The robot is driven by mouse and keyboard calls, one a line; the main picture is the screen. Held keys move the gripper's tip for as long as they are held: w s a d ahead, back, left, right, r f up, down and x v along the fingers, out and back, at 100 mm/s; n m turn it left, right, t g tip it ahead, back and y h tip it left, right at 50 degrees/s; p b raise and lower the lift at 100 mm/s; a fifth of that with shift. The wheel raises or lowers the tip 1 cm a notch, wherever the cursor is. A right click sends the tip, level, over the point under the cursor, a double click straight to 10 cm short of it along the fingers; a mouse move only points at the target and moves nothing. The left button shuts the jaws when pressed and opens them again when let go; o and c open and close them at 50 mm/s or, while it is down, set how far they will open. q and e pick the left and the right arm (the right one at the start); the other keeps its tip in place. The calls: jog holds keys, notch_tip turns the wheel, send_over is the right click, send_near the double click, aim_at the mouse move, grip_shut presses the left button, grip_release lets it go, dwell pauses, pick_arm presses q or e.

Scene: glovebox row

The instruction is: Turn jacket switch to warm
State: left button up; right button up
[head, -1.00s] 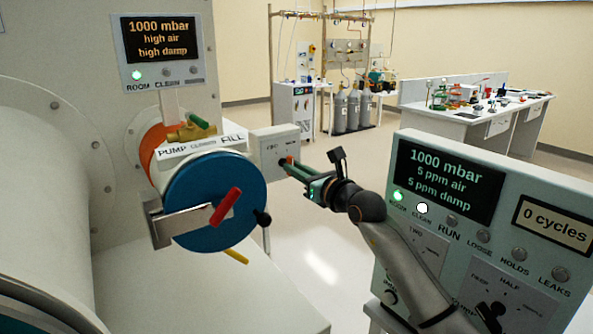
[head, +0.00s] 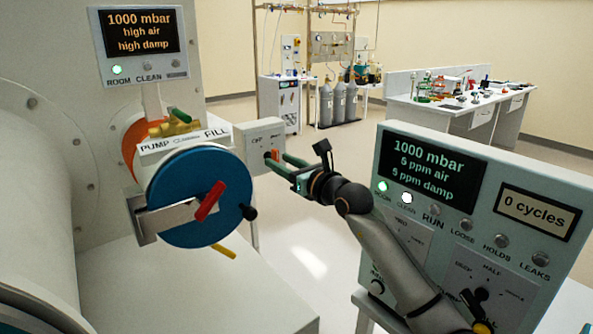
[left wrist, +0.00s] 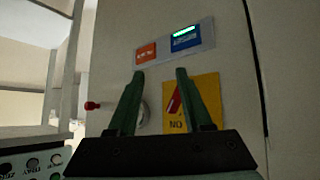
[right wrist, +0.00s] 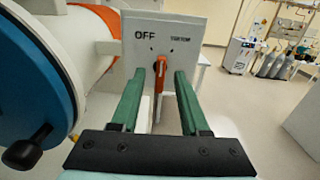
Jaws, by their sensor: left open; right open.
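The jacket switch is an orange lever (right wrist: 155,65) on the front of a pale grey box (right wrist: 178,38) marked OFF on the left; the right-hand label is too small to read surely. The lever hangs about straight down. In the head view the box (head: 258,135) stands just right of the blue round door. My right gripper (head: 277,160) is open in front of the box. My left gripper (left wrist: 159,78) is open and empty.
The blue door (head: 190,200) with a red handle and black knob is close left of my right gripper. A control panel (head: 425,165) stands at the right. The left wrist view shows a pale cabinet with a yellow sign (left wrist: 205,100) and a red knob (left wrist: 92,105).

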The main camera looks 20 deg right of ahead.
jog(key=b+v, duration=0.2)
jog(key=v, duration=1)
jog(key=shift+f, duration=0.15)
